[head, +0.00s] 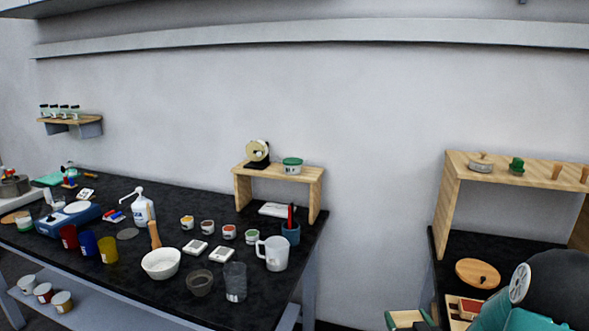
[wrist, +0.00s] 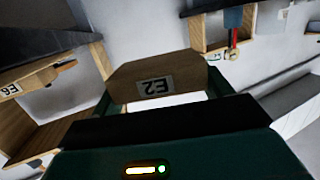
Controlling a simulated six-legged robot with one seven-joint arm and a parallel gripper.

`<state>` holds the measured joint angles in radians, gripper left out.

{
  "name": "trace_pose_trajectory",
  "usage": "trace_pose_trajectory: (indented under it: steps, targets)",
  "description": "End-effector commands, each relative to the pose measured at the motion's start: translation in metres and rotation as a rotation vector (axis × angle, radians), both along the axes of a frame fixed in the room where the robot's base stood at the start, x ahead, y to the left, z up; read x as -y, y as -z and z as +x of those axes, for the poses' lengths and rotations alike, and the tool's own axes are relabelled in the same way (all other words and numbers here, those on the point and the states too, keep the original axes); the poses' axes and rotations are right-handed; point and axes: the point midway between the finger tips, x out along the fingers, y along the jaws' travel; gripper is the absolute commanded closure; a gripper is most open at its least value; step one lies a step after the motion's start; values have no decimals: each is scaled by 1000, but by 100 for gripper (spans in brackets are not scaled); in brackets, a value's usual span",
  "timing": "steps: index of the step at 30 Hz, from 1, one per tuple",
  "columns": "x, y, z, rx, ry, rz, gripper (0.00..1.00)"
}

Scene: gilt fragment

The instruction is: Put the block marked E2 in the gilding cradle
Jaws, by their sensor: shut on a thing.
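The block marked E2 (wrist: 155,74) is a brown wooden block with a white label, upside down in the wrist view. My gripper (wrist: 165,95) is shut on it, with the green fingers on either side of it. The block is held up off any surface. I cannot pick out the gilding cradle for certain in either view.
A wooden piece marked E6 (wrist: 12,90) shows at the left of the wrist view. In the head view, a black-topped bench (head: 130,275) holds a white bowl (head: 161,263), a jug (head: 273,253) and several jars. A wooden shelf (head: 447,200) stands on the right bench.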

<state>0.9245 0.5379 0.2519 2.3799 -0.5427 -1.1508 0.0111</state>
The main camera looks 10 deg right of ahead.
Motion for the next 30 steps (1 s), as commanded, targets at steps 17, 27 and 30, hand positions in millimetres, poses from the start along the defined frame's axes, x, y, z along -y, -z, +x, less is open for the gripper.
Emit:
trace_pose_trajectory:
  steps: [17, 27, 30]
  targets:
    - [-240, 126, 66, -4, -171, 2, 45]
    - [-262, 137, 63, 2, -182, -1, 45]
    - [-262, 137, 63, 2, -182, -1, 45]
